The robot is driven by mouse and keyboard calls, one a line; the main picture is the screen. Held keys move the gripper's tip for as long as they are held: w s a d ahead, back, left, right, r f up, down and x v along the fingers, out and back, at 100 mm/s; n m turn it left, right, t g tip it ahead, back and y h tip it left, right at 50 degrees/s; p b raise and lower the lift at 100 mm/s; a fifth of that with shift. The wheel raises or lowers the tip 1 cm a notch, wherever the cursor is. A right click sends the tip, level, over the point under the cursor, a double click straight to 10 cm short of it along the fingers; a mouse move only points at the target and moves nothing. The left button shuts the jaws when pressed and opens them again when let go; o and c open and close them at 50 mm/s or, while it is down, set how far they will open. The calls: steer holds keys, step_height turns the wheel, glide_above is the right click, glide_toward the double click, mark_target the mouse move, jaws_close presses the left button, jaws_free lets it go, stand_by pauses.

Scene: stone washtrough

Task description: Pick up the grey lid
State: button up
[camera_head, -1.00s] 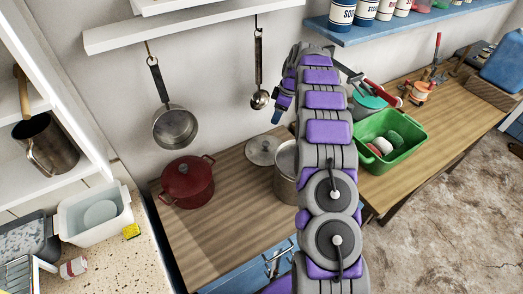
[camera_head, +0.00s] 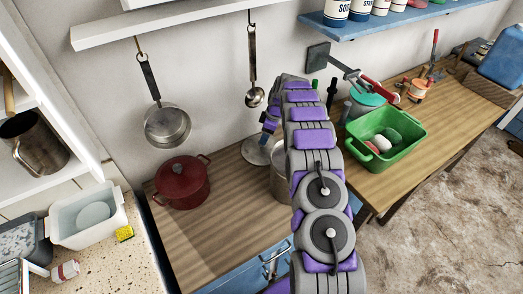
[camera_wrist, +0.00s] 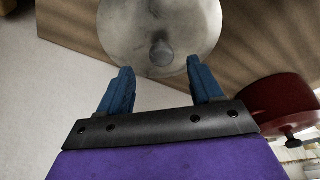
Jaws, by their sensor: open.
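The grey lid (camera_wrist: 158,32) is a round, worn metal disc with a knob (camera_wrist: 161,50) near its lower middle in the wrist view. In the head view the lid (camera_head: 251,152) lies at the back of the wooden counter, partly hidden by my arm. My gripper (camera_wrist: 161,78) has its two blue fingers apart, with nothing between them. The fingertips point at the lid, one on each side of the knob in the picture. I cannot tell how far above the lid they are. In the head view my gripper is mostly hidden behind my arm.
A red lidded pot (camera_head: 183,182) stands left of the lid, and a metal pot (camera_head: 281,180) stands to its right, partly behind my arm. A ladle (camera_head: 254,95) and a saucepan (camera_head: 167,125) hang above. A green tub (camera_head: 385,137) sits farther right. The counter's front left is clear.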

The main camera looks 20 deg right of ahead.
steer(key=x, duration=0.3)
steer(key=shift+d+f+b, duration=0.15)
steer(key=shift+f+b, duration=0.15)
steer(key=shift+a+r, duration=0.15)
steer(key=shift+a, duration=0.3)
steer(key=shift+c, duration=0.5)
steer(key=shift+d, duration=0.35)
steer(key=c, duration=0.9)
steer(key=shift+a, duration=0.2)
jaws_close()
